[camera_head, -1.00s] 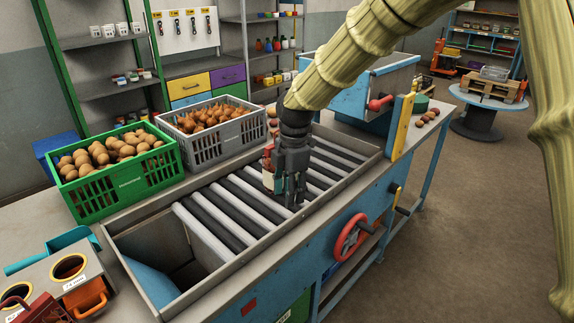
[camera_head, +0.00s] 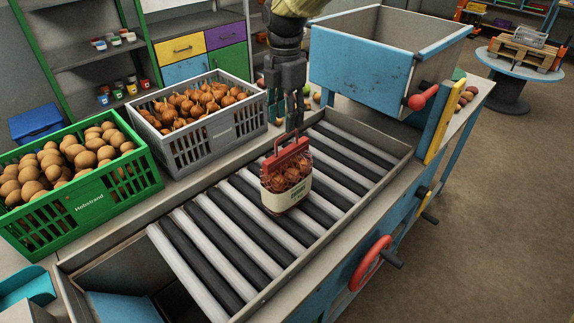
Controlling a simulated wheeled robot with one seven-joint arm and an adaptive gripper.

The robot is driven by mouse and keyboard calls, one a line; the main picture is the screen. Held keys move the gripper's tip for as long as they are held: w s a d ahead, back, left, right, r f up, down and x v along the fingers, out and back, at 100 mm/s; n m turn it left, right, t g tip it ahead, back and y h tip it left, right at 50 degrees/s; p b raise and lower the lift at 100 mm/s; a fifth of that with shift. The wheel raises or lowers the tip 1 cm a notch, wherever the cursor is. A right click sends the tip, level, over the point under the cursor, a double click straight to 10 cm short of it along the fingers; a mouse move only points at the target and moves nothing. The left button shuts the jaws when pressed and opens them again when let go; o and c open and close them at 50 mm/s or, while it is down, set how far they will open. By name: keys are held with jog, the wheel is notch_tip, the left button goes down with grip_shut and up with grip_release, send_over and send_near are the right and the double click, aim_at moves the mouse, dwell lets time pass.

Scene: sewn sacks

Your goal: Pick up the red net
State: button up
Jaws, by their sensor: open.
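The red net (camera_head: 287,178) stands upright on the roller bed, filled with brownish-red onions or similar produce. It has a red top with a handle and a pale label band with print too small to read. My gripper (camera_head: 286,122) hangs above and behind the net's handle, pointing down. Its fingers are apart and appear empty. I cannot tell whether a fingertip touches the handle.
Black and white rollers (camera_head: 225,225) fill the conveyor bed inside a raised metal frame. A grey crate of onions (camera_head: 225,150) and a green crate of potatoes (camera_head: 90,213) stand left. A blue hopper (camera_head: 365,75) stands behind right. A red handwheel (camera_head: 371,263) juts from the front.

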aim_at(287, 149)
jog(key=f, duration=0.1)
jog(key=s+f, duration=0.1)
jog(key=shift+s+d+f+p, duration=0.2)
jog(key=shift+f+p, duration=0.1)
jog(key=shift+p, duration=0.1)
jog(key=s, duration=0.3)
jog(key=w+f, duration=0.1)
jog(key=f, duration=0.1)
jog(key=w+f+p, duration=0.1)
jog(key=w+f, duration=0.1)
jog(key=w+f+p, duration=0.1)
jog(key=shift+w+f, duration=0.15)
jog(key=shift+f, duration=0.6)
jog(key=shift+s+f+p, duration=0.1)
jog(key=shift+s+p, duration=0.2)
jog(key=shift+s+r, duration=0.25)
jog(key=shift+s, duration=0.25)
jog(key=shift+s+r, duration=0.25)
jog(key=shift+s, duration=0.25)
jog(key=shift+w+a+f, duration=0.1)
jog(key=shift+w+f, duration=0.5)
jog(key=shift+w, duration=0.2)
jog(key=c, duration=0.6)
grip_shut()
jog(key=shift+s+r, duration=0.25)
jog(key=shift+s, duration=0.1)
jog(key=shift+w, duration=0.25)
